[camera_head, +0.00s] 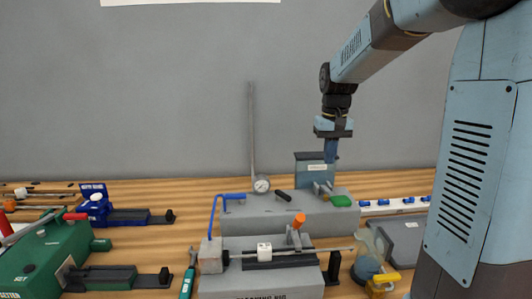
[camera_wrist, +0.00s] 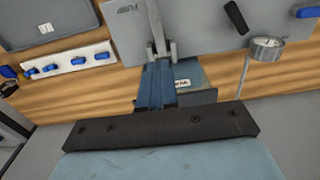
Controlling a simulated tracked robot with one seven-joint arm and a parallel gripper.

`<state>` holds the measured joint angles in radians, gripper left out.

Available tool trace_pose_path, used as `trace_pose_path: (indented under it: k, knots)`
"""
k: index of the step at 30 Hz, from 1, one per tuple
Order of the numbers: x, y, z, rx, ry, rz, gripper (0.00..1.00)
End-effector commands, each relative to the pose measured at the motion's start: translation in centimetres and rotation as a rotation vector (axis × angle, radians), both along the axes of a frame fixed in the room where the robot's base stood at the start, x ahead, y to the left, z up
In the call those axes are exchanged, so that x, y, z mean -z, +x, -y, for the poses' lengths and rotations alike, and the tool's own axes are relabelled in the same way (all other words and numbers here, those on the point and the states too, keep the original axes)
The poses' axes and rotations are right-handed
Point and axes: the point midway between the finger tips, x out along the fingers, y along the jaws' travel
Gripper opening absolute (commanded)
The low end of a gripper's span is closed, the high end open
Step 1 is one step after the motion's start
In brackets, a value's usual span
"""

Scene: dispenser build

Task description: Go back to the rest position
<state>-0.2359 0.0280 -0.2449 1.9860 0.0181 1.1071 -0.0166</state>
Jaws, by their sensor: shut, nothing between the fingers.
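My gripper (camera_head: 330,160) points down over the back right of a long grey bench unit (camera_head: 275,209) in the head view. Its blue fingers are shut together with nothing between them. In the wrist view the shut fingers (camera_wrist: 157,68) reach toward a small metal bracket (camera_wrist: 160,48) on the unit; whether they touch it I cannot tell. A grey-green box with a label (camera_head: 312,168) stands beside the fingers and is partly hidden by them in the wrist view.
A round gauge (camera_head: 261,185) with a tall thin pipe rises left of my gripper. A white strip with blue pieces (camera_head: 396,204) lies to the right. A grey rig (camera_head: 262,283) stands in front. The space above is clear.

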Motion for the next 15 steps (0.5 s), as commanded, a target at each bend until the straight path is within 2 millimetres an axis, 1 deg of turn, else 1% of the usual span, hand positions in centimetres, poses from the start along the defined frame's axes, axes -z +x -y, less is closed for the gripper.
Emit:
trace_pose_path:
  k: [1, 7, 15]
  knots:
    - [-0.6, -0.9, 0.1, 0.001, 0.006, 0.017, 0.0]
    - [-2.6, -5.1, 0.4, 0.001, 0.028, 0.093, 0.0]
    - [-4.4, -11.0, 0.5, 0.0, 0.041, 0.199, 0.0]
